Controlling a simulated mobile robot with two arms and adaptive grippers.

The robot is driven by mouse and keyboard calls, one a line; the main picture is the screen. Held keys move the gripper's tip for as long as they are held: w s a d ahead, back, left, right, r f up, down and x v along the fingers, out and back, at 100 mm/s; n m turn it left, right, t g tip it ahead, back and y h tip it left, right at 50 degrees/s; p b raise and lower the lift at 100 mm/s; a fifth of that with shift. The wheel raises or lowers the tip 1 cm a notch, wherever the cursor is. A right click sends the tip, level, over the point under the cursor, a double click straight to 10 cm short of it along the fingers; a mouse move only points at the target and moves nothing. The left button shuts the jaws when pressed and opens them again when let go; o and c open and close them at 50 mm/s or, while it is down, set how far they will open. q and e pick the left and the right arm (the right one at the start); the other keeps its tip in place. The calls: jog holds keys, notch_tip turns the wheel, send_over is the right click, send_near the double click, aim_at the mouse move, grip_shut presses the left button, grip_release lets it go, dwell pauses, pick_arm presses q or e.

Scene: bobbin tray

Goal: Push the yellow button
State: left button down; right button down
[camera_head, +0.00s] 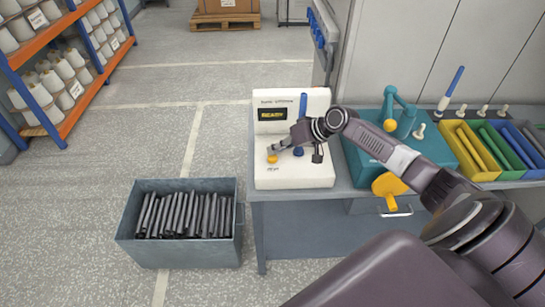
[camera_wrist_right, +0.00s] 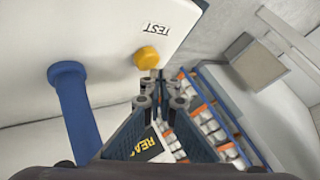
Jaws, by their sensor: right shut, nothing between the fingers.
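The yellow button (camera_head: 272,159) is a small round knob low on the front left of a white device (camera_head: 318,177). In the right wrist view the yellow button (camera_wrist_right: 148,57) is just beyond my fingertips, near the label TEST. My right gripper (camera_head: 273,148) is shut and empty, with its fingertips close beside the button. It also shows in the right wrist view (camera_wrist_right: 160,92). I cannot tell whether the tips touch the button. The device's display (camera_head: 271,114) reads READY. My left gripper is not in view.
A blue upright (camera_head: 303,105) stands on the device, and a blue knob (camera_head: 298,151) is right of the button. A teal machine (camera_head: 371,171) and coloured trays (camera_head: 482,176) stand to the right. A grey crate (camera_head: 187,253) of dark rods is on the floor left.

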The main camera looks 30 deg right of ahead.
aim_at(275, 157)
jog(key=shift+f+b, duration=0.4)
jog(key=shift+f, duration=0.45)
dwell(0.8)
jog(key=shift+r+p, duration=0.85)
jog(key=shift+r, duration=0.15)
notch_tip(275, 157, up, 5)
jog(key=p, duration=0.4)
jog(key=shift+r, duration=0.1)
dwell(0.5)
